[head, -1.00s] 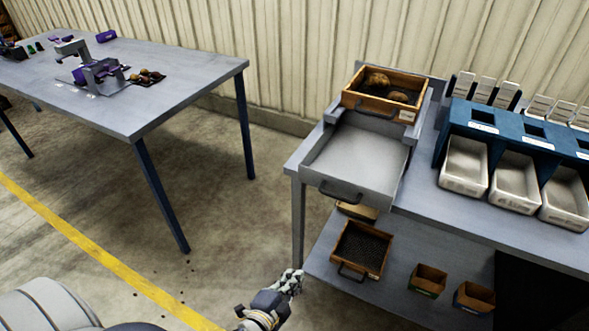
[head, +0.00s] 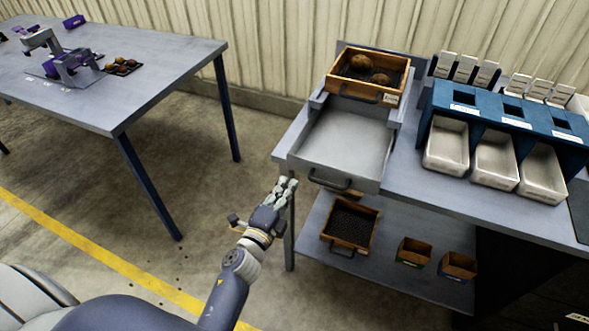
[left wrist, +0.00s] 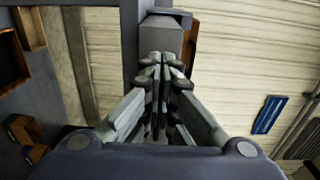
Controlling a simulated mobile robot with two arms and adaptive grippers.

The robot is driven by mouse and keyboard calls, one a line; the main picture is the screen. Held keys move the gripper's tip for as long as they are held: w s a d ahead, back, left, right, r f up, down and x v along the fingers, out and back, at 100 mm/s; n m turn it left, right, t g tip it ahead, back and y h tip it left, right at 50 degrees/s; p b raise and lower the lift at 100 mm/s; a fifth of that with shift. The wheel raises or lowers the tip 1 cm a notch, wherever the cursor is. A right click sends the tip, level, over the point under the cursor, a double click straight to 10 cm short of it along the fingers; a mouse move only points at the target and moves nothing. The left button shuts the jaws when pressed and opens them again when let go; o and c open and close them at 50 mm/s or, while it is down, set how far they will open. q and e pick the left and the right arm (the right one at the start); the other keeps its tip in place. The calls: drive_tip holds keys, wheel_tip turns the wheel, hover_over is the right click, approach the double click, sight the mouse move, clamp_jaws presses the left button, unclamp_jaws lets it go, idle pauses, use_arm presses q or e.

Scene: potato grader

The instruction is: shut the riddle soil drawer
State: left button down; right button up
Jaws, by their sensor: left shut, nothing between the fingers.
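The riddle soil drawer (head: 343,150) is a shallow grey tray, pulled well out towards me, and it is empty. Its dark handle (head: 329,182) is on the near front face. Behind it stands the wooden riddle (head: 369,74) with potatoes on its dark mesh. My left gripper (head: 287,183) is shut and empty, just left of the drawer's front left corner; contact cannot be told. In the left wrist view its closed fingers (left wrist: 160,66) point at a grey block-like surface (left wrist: 163,36), probably part of the drawer unit. My right gripper is not in view.
On the bench, right of the drawer, is a blue rack (head: 500,112) with white bins (head: 447,146). The lower shelf holds a mesh-bottomed wooden tray (head: 350,226) and small boxes (head: 413,252). A separate table (head: 150,88) stands left, with open floor between.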

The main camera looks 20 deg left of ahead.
sight(299, 165)
use_arm(q)
drive_tip(key=w, duration=0.4)
drive_tip(key=shift+d+p, duration=0.1)
drive_tip(key=shift+p, duration=0.2)
drive_tip(key=shift+w, duration=0.85)
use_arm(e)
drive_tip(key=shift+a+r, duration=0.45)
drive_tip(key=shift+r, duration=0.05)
